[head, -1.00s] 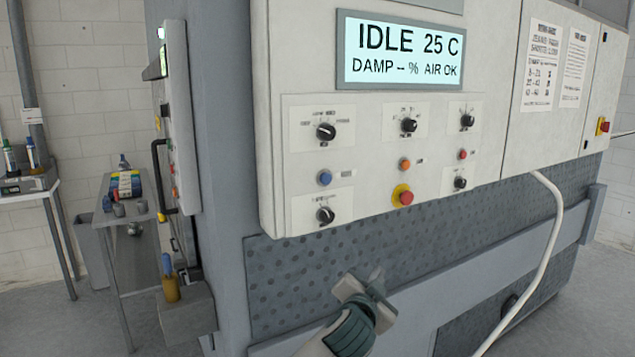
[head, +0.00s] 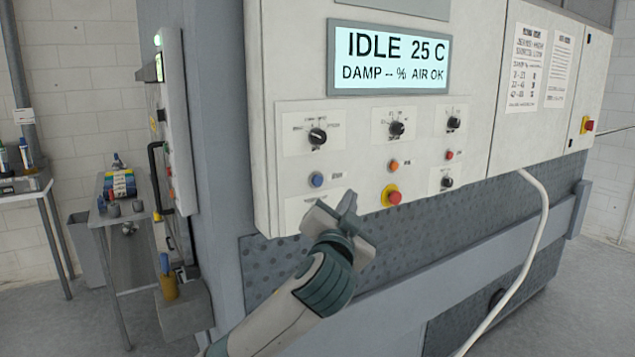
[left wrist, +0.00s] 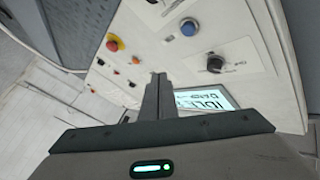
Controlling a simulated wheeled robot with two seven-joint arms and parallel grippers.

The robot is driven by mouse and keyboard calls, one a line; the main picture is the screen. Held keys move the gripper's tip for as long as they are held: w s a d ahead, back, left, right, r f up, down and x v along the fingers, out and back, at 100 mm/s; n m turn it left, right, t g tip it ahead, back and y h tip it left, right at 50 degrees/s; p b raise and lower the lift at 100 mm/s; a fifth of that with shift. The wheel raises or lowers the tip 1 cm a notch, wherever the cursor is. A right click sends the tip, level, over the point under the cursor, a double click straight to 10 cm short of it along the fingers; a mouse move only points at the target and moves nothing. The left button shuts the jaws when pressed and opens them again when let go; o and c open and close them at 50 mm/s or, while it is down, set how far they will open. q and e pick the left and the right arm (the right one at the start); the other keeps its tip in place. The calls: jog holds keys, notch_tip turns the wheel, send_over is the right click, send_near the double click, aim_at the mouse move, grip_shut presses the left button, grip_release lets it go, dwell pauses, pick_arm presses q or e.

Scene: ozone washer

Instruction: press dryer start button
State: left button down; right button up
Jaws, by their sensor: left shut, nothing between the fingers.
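The dryer's white control panel (head: 355,235) carries a lit display (head: 390,62) reading "IDLE 25 C, DAMP -- % AIR OK". Below it are a blue button (head: 317,180), an orange button (head: 392,166), a small red button (head: 450,155) and a red mushroom button on a yellow ring (head: 391,196). Their labels are too small to read. My left gripper (head: 347,204) is shut and empty, below and right of the blue button, covering the lower left knob. The left wrist view shows the shut fingers (left wrist: 154,97), the blue button (left wrist: 188,27) and the mushroom button (left wrist: 115,42). My right gripper is not in view.
Several black knobs, such as the upper left one (head: 317,136), sit among the buttons. A white hose (head: 535,240) hangs at the right. A grey rail (head: 460,270) runs along the machine below the panel. A side table (head: 125,210) stands at the left.

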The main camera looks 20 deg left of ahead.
aim_at(317, 181)
pick_arm(q)
jog(key=shift+a, duration=0.1)
jog(key=shift+w+a+b, duration=0.2)
jog(key=shift+w+a, duration=0.7)
jog(key=shift+a, duration=0.25)
jog(key=shift+w+a+b, duration=0.2)
jog(key=shift+w+a, duration=0.7)
jog(key=shift+a, duration=0.2)
jog(key=shift+w+a+b, duration=0.2)
jog(key=shift+w+a, duration=0.7)
jog(key=shift+a, duration=0.25)
jog(key=shift+w, duration=0.1)
jog(key=shift+w+a, duration=0.15)
jog(key=shift+a, duration=0.15)
jog(key=shift+w+a, duration=0.3)
jog(key=shift+a, duration=0.15)
dwell(0.8)
jog(key=shift+d, duration=0.15)
jog(key=shift+s+d+p, duration=0.4)
jog(key=shift+s+d, duration=0.15)
jog(key=shift+d, duration=0.05)
jog(key=shift+d, duration=0.1)
dwell(0.4)
